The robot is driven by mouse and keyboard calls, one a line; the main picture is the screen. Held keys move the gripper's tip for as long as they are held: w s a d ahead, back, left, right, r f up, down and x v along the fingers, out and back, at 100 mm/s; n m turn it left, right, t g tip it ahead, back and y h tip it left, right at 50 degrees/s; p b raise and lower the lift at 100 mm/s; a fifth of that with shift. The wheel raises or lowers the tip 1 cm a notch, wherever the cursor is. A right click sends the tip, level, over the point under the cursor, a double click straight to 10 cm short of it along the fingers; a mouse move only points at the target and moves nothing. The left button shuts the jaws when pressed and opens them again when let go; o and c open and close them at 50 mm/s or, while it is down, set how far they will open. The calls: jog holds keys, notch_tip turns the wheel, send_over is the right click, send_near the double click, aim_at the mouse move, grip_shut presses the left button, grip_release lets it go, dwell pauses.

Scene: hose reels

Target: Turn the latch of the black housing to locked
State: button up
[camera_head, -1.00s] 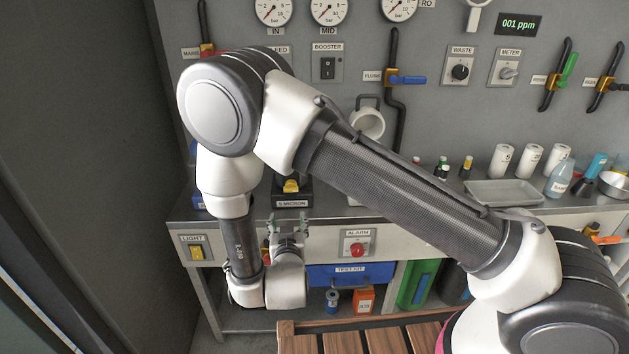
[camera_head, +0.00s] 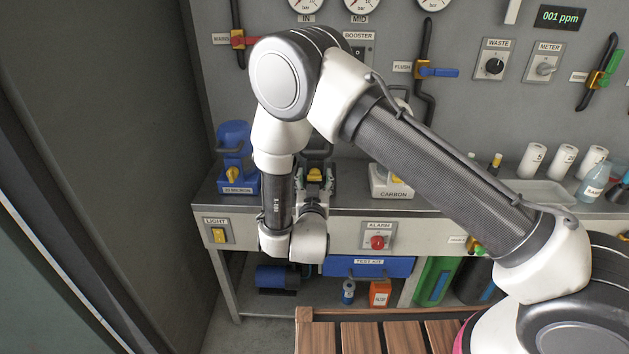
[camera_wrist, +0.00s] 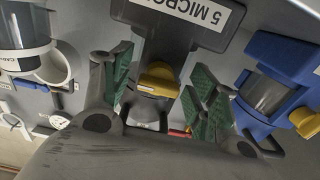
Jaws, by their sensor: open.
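The black housing (camera_wrist: 190,32) labelled 5 MICRON is at the top middle of the wrist view; in the head view it is mostly behind my arm. Its yellow latch (camera_wrist: 158,80) faces me, its bar lying roughly crosswise in the wrist view. The latch also shows in the head view (camera_head: 316,175). My gripper (camera_wrist: 162,72) is open, with green-padded fingers on either side of the latch. There are visible gaps to both fingers, and I cannot tell how deep they reach. In the head view my gripper (camera_head: 314,188) is at the front of the housing.
A blue housing (camera_head: 238,150) with a yellow latch stands left of the black one; a white housing labelled CARBON (camera_head: 391,186) stands to the right. The counter front carries a light switch (camera_head: 218,234) and a red alarm button (camera_head: 377,242). A slatted wooden bench (camera_head: 390,338) is below.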

jog(key=shift+c, duration=0.3)
jog(key=c, duration=1)
jog(key=shift+o, duration=0.2)
jog(key=n, duration=0.4)
jog(key=shift+d+n, duration=0.1)
jog(key=shift+n, duration=0.3)
jog(key=n, duration=0.4)
jog(key=shift+n, duration=0.3)
jog(key=n, duration=0.4)
jog(key=shift+d+r, duration=0.1)
jog(key=shift+n, duration=2.3)
